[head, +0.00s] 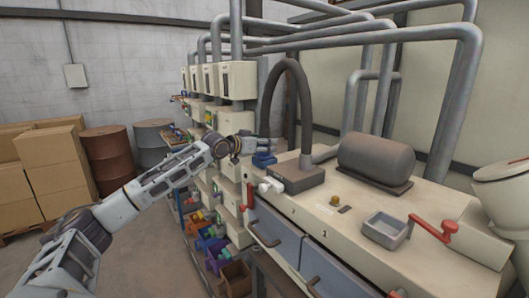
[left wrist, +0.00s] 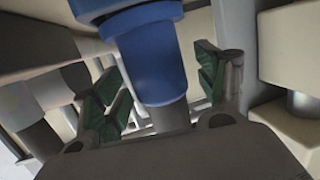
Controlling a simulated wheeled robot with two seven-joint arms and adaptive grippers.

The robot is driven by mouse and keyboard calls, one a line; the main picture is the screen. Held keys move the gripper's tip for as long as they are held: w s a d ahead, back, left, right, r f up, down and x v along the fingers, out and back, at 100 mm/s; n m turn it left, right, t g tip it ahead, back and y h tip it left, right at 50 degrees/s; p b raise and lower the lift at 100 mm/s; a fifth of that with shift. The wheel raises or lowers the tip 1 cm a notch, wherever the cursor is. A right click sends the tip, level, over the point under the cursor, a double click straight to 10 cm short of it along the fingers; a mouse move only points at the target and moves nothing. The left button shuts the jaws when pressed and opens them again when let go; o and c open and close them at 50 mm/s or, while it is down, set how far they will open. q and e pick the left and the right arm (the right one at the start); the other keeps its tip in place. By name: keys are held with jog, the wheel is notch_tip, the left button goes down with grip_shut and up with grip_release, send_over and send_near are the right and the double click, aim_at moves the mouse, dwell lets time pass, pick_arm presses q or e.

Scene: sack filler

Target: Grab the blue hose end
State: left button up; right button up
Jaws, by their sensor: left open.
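The blue hose end (head: 263,160) is at the left edge of the cream machine, just below and beside the tip of my left gripper (head: 258,145). In the left wrist view, the blue hose end (left wrist: 152,62) is a blue cylinder with a wider collar above and a grey tube below. It shows between the two green-padded fingers of my left gripper (left wrist: 162,88). The fingers are apart, with visible gaps on both sides of the blue part. I cannot tell its exact depth between them. My right gripper is in neither view.
The cream machine top (head: 320,212) carries a dark arched hose (head: 299,95), a grey motor (head: 375,160), a metal tray (head: 386,229) and a red handle (head: 435,228). Colored bins (head: 212,246) stand below my arm. Cardboard boxes (head: 50,160) and barrels (head: 108,155) stand at left.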

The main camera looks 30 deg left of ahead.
pick_arm(q)
jog(key=shift+w, duration=0.3)
jog(key=c, duration=1.3)
